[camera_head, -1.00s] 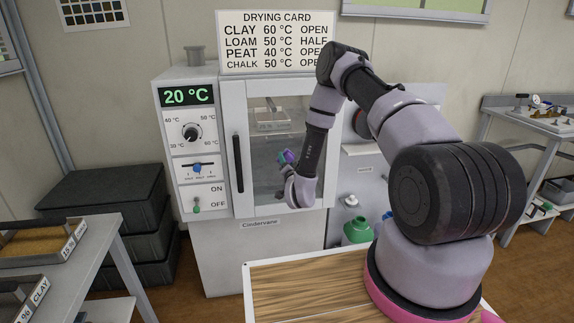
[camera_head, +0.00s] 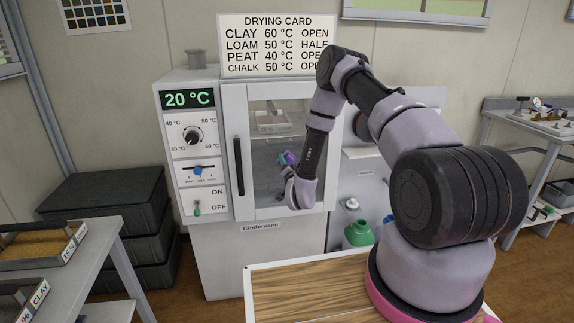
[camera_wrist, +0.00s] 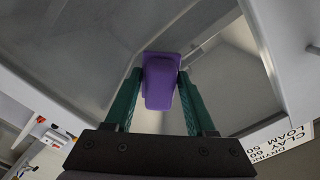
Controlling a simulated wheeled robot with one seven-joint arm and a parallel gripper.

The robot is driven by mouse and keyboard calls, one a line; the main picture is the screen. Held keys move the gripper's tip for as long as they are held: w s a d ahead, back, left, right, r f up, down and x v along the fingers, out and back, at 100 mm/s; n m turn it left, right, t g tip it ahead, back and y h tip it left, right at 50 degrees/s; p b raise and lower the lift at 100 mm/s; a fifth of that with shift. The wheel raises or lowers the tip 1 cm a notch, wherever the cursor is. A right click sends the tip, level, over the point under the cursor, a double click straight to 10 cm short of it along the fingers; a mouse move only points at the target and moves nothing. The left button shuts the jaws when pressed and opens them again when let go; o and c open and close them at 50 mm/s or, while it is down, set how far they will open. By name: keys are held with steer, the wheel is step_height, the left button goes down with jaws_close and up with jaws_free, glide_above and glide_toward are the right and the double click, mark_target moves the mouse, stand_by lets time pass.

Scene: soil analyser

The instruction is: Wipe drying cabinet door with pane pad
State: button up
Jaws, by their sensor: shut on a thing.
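The drying cabinet door (camera_head: 232,112) is a white frame around a glass pane (camera_head: 264,185), with a black upright handle (camera_head: 239,165) on its left side. It appears shut. My gripper (camera_head: 284,160) is in front of the pane, right of its middle. In the wrist view, its green fingers (camera_wrist: 162,85) are shut on the purple pane pad (camera_wrist: 158,82). The pad is small in the head view (camera_head: 291,157) and partly hidden by my wrist. The pad is at or very near the pane; I cannot tell whether it touches. My forearm hides the pane's right part.
Left of the door is a control panel with a 20 °C display (camera_head: 187,99), a dial (camera_head: 193,135), a slider and a green switch (camera_head: 197,208). Black crates (camera_head: 105,200) and a tray table (camera_head: 95,240) are at left.

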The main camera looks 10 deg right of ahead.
steer(key=shift+w, duration=0.7)
steer(key=shift+d, duration=0.1)
